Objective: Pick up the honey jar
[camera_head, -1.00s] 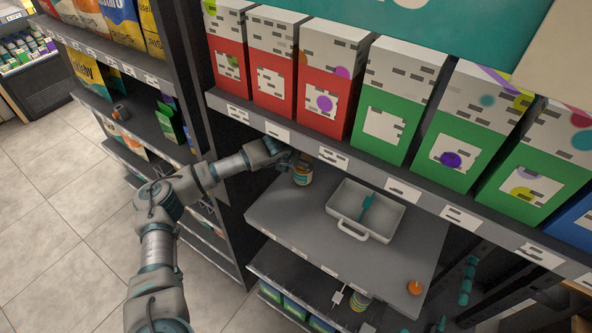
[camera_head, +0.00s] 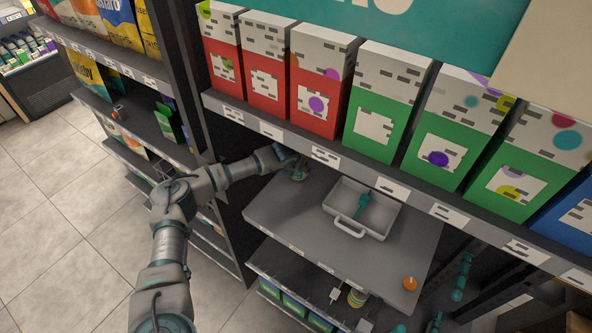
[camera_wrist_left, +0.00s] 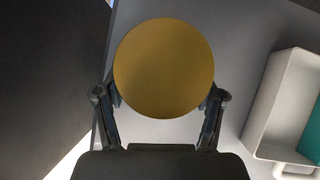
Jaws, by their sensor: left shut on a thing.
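The honey jar (camera_head: 299,175) is at the left end of the grey shelf, partly hidden by my left gripper (camera_head: 292,166) and the shelf above. In the left wrist view, its round golden lid (camera_wrist_left: 164,68) fills the space between the two fingers of my left gripper (camera_wrist_left: 163,98). The fingers are shut on the jar from both sides. I cannot tell whether the jar's base is on the shelf or just above it.
A white tray (camera_head: 338,222) with a teal tool (camera_head: 363,203) stands to the right of the jar. A small orange object (camera_head: 410,283) lies near the shelf's right corner. A shelf with red and green boxes (camera_head: 375,118) overhangs my left gripper.

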